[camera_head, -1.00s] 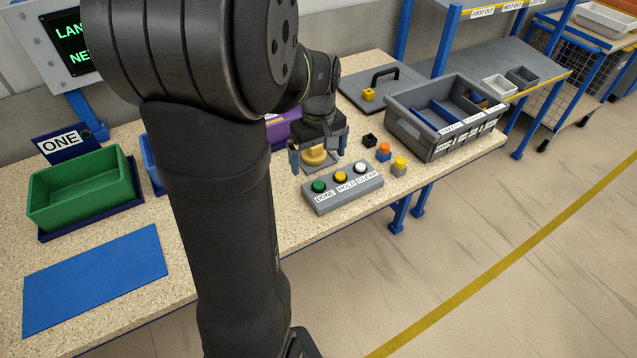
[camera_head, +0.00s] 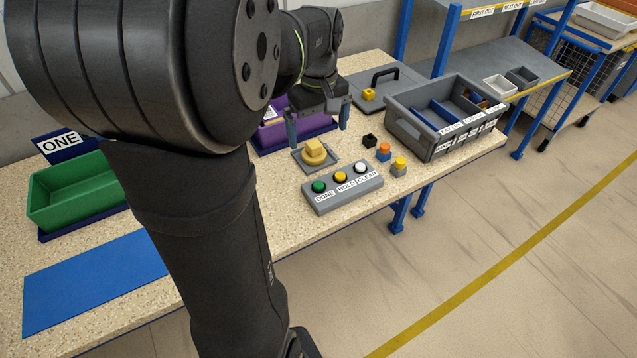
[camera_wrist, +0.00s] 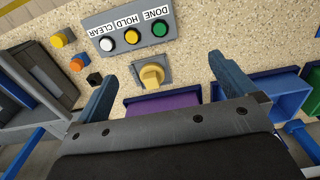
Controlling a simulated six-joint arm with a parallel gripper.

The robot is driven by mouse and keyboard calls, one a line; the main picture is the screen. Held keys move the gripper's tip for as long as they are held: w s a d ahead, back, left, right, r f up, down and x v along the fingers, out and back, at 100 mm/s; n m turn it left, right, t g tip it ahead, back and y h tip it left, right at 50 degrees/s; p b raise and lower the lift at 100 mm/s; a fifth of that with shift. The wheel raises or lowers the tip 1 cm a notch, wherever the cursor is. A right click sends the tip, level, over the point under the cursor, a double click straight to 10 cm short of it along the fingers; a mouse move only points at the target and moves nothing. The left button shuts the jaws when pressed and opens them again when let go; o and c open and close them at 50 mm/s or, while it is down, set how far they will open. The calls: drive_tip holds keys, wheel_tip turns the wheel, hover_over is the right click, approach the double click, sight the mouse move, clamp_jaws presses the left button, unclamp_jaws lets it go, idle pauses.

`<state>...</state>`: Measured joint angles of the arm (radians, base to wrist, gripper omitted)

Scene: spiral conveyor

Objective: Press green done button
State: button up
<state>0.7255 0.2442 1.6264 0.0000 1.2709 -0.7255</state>
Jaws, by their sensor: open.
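The green DONE button (camera_head: 319,186) is the left one of three on a grey button box (camera_head: 345,194), beside the yellow HOLD and white CLEAR buttons. It also shows in the wrist view (camera_wrist: 160,28), at the right end of the upside-down box. My gripper (camera_head: 318,134) is open and empty, its blue fingers apart, raised above the table behind the box. A yellow knob (camera_head: 314,150) on a grey plate stands between the fingers and the box, below the gripper. In the wrist view the knob sits between my fingers' directions, farther out. My gripper touches no button.
A purple bin (camera_head: 290,126) lies behind the knob. A grey divided tray (camera_head: 440,142) stands to the right. Small orange-topped (camera_head: 384,151) and yellow-topped (camera_head: 400,166) blocks and a black cube (camera_head: 369,140) are right of the knob. A green bin (camera_head: 80,190) is at left.

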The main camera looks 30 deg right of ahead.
drive_tip(key=shift+r, duration=1)
